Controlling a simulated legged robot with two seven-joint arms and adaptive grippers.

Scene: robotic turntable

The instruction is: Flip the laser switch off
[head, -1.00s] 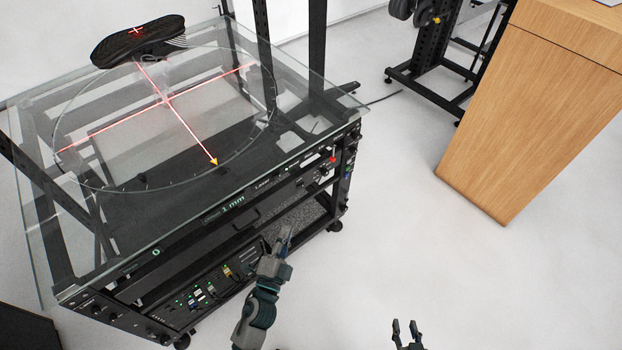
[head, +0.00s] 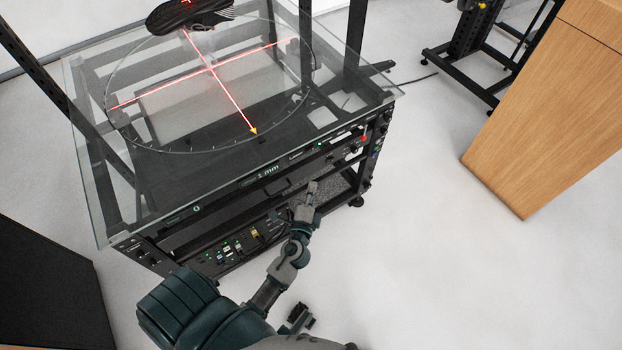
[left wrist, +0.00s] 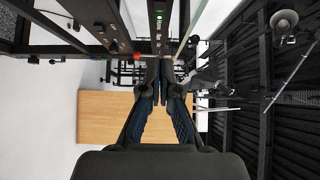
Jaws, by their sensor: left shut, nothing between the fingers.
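The turntable's red laser cross (head: 212,68) shows lit on the glass top. The front panel carries the "Laser" label (head: 296,157), with a small green light to its right; the switch itself is too small to make out. My left gripper (head: 312,186) is shut and empty, in front of the cart and below the panel, apparently apart from it. In the left wrist view its fingertips (left wrist: 164,84) lie below a panel strip (left wrist: 158,40) with green lights. My right gripper (head: 298,318) seems to show low in the head view, partly hidden by my left arm; its jaws are unclear.
A red knob (head: 363,138) sits at the panel's right end and also shows in the left wrist view (left wrist: 137,55). A shoe (head: 188,14) rests on the glass. A wooden cabinet (head: 545,120) stands right, a dark box (head: 50,290) lower left. Floor between is clear.

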